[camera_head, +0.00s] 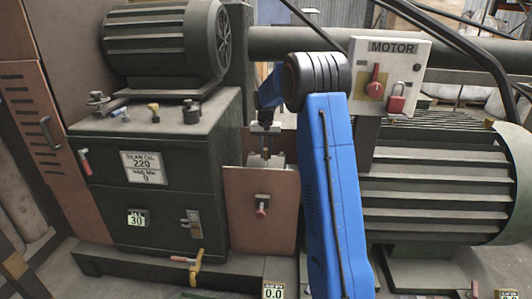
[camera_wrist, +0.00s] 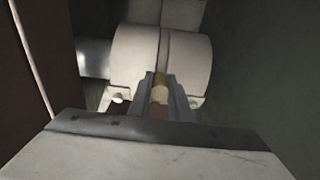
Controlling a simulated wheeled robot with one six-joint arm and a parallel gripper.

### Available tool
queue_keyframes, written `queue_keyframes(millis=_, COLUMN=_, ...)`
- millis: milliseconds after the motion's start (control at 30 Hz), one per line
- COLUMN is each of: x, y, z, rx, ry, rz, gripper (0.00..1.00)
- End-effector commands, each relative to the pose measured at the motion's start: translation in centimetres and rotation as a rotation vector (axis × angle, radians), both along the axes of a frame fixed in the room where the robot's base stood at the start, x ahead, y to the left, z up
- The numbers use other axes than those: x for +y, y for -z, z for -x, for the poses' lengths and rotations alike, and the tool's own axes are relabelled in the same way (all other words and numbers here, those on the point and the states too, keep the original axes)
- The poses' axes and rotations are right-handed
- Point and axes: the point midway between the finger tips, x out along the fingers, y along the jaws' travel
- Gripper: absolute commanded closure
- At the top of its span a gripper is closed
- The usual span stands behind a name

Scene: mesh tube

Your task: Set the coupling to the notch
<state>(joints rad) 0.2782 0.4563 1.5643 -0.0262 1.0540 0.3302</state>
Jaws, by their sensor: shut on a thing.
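The coupling (camera_wrist: 135,52) is a pale grey drum on a shaft in the wrist view, with a dark seam around it. My gripper (camera_wrist: 161,88) is in front of the drum, its fingers shut on a small brass-coloured piece (camera_wrist: 160,80). The fingertips overlap the drum's lower edge in the picture; I cannot tell whether they touch it. In the head view my gripper (camera_head: 265,138) points down above the brown guard between the gearbox and the motor. The drum is mostly hidden there. I cannot make out a notch clearly.
Walls close in on both sides. In the head view, the dark gearbox (camera_head: 160,215) is left, the brown guard (camera_head: 262,220) below, and the green motor (camera_head: 430,190) and MOTOR switch box (camera_head: 398,58) right.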

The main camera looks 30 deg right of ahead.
Motion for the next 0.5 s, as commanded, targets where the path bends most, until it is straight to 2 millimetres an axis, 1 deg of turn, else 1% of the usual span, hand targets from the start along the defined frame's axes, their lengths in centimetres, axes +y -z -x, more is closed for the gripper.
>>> queue_keyframes(millis=100, x=0.6, y=0.1, z=0.9, rx=-0.057, ry=-0.002, rz=0.039, gripper=1.00)
queue_keyframes(millis=500, x=2.0, y=1.1, z=3.2, rx=-0.247, ry=-0.003, rz=0.172, gripper=1.00)
